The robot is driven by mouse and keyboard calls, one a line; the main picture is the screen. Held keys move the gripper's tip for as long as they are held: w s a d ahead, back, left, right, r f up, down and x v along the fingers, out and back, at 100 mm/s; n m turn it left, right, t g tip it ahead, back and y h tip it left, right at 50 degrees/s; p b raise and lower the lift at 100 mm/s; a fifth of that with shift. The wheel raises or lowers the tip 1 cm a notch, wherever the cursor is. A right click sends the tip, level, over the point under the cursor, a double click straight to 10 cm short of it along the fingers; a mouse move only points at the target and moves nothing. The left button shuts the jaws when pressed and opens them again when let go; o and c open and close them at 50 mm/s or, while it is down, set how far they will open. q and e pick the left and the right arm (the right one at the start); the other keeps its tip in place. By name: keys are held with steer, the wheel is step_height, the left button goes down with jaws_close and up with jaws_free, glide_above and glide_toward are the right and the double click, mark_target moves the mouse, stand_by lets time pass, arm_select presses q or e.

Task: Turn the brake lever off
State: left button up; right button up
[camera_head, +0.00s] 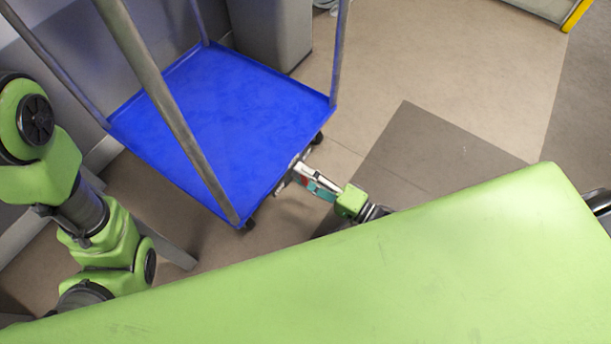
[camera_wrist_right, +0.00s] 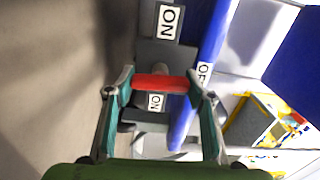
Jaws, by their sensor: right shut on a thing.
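My right gripper (camera_wrist_right: 158,88) has one finger against each end of the red bar. In the head view my right gripper (camera_head: 304,172) is low at the near right edge of the blue cart (camera_head: 225,120), with a bit of red showing at its fingers. My left arm is at the left of the head view; its gripper is out of view.
The cart has upright grey posts (camera_head: 177,118) at its corners. A grey bin-like object (camera_head: 268,35) stands behind it. The floor to the right of the cart is clear, with a darker patch (camera_head: 430,150). A yellow-edged item (camera_head: 578,14) is at the top right.

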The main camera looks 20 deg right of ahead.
steer(key=shift+m, duration=0.5)
steer(key=o, duration=1.1)
steer(key=v, duration=1.2)
steer(key=shift+d, duration=0.1)
